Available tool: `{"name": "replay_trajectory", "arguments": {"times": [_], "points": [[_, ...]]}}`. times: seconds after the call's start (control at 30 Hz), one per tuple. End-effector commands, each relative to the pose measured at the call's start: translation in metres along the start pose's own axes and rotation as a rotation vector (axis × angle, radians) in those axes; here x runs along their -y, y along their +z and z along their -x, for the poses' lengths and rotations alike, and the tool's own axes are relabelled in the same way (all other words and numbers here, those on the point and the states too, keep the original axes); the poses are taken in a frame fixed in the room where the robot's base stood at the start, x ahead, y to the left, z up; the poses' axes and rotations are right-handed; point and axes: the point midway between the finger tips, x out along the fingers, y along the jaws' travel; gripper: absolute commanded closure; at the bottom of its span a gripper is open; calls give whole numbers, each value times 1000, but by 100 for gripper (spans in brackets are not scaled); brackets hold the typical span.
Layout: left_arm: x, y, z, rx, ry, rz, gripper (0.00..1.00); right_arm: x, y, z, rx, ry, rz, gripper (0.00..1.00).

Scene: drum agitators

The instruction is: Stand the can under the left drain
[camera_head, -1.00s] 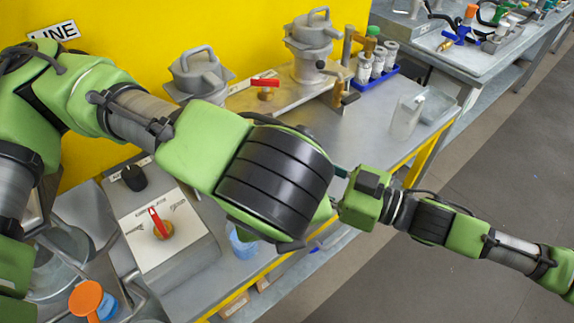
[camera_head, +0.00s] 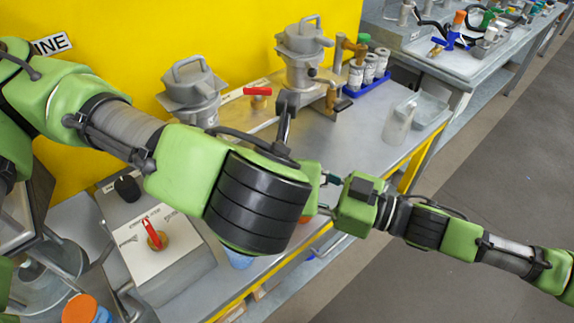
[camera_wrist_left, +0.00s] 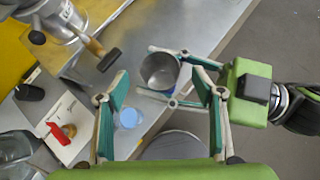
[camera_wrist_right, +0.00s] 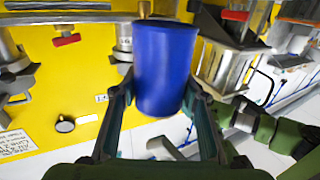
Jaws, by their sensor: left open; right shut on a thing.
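The can is blue outside with a bare metal inside. In the right wrist view the can (camera_wrist_right: 165,65) sits between the two fingers of my right gripper (camera_wrist_right: 163,95), which is shut on it. In the left wrist view the can's open mouth (camera_wrist_left: 158,72) shows between the spread fingers of my left gripper (camera_wrist_left: 160,80), which is open. My right gripper's teal finger (camera_head: 331,179) shows in the head view; the can is mostly hidden there behind my left wrist. A brass drain with a dark handle (camera_head: 335,95) is on the bench, and a red-handled valve (camera_head: 257,92) is left of it.
Two grey lidded vessels (camera_head: 190,88) stand along the yellow wall. A blue rack (camera_head: 371,82) with several bottles and a clear beaker (camera_head: 398,124) stand on the bench. A panel with a red knob (camera_head: 153,237) is at front left. Grey floor (camera_head: 470,200) is free on the right.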

Motion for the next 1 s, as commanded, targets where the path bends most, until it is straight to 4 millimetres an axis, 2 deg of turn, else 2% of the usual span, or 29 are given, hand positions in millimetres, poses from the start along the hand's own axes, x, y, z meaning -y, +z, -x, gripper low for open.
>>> {"name": "replay_trajectory", "arguments": {"times": [0.2,0.57,0.73,0.8,0.83,0.9,1.0], "points": [[0,0,-23,-1,1,0,39,0,0,0,0,0,0,79],[0,0,-28,-1,0,0,39,0,0,0,0,0,0,79],[0,0,-28,0,0,0,79,0,0,0,0,0,0,79],[0,0,-28,0,0,0,79,0,0,0,0,0,0,79],[0,0,-28,0,0,0,79,0,0,0,-1,0,0,57],[0,0,-28,0,0,0,80,0,0,0,-1,0,0,40],[0,0,-28,0,0,0,80,0,0,0,-1,0,0,40]]}}
